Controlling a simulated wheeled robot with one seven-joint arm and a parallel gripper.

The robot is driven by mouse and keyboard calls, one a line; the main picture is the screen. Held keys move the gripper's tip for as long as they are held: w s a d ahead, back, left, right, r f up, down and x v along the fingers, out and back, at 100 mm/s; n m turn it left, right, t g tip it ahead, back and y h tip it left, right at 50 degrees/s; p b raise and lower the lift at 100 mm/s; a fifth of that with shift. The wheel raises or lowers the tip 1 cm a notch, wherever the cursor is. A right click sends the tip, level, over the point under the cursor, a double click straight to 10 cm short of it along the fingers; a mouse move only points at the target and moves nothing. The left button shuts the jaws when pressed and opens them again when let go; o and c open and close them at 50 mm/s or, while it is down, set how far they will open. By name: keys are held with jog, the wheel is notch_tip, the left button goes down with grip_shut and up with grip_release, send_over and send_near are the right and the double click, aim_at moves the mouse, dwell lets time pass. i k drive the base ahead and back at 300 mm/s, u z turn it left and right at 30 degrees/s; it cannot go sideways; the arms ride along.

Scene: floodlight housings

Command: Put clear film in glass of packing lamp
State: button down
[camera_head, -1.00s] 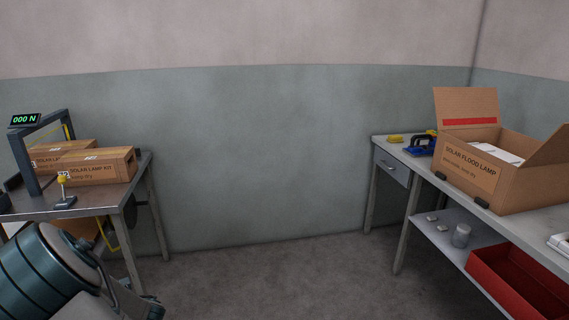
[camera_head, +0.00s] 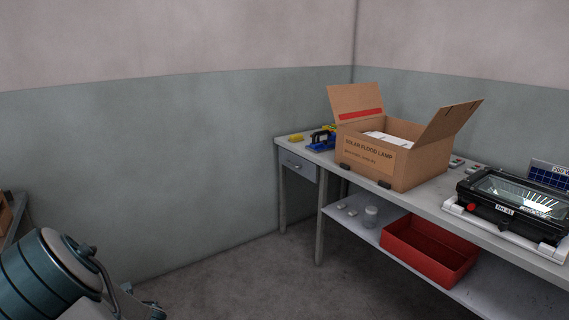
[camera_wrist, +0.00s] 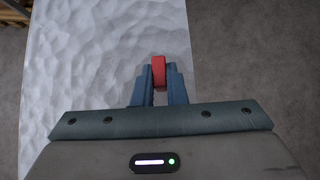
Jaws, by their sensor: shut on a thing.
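In the wrist view my gripper (camera_wrist: 159,80) is shut on a small red tab (camera_wrist: 159,70). A large whitish, rippled sheet (camera_wrist: 105,50), which looks like the clear film, spreads beside and beyond the fingers. The tab seems to be at its edge, but the join is not clear. In the head view a black floodlight (camera_head: 515,200) with a glass front facing up lies in a white cradle (camera_head: 485,226) on the right bench. It has a red knob and a small white label. My gripper does not show there.
An open cardboard box (camera_head: 395,155) marked solar flood lamp stands on the bench (camera_head: 425,205), left of the floodlight. A red bin (camera_head: 430,250) and a small jar (camera_head: 371,215) are on the shelf below. A blue tool (camera_head: 318,140) lies at the bench's left end. The floor between is clear.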

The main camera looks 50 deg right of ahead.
aim_at(520, 194)
jog(key=z, duration=2.85)
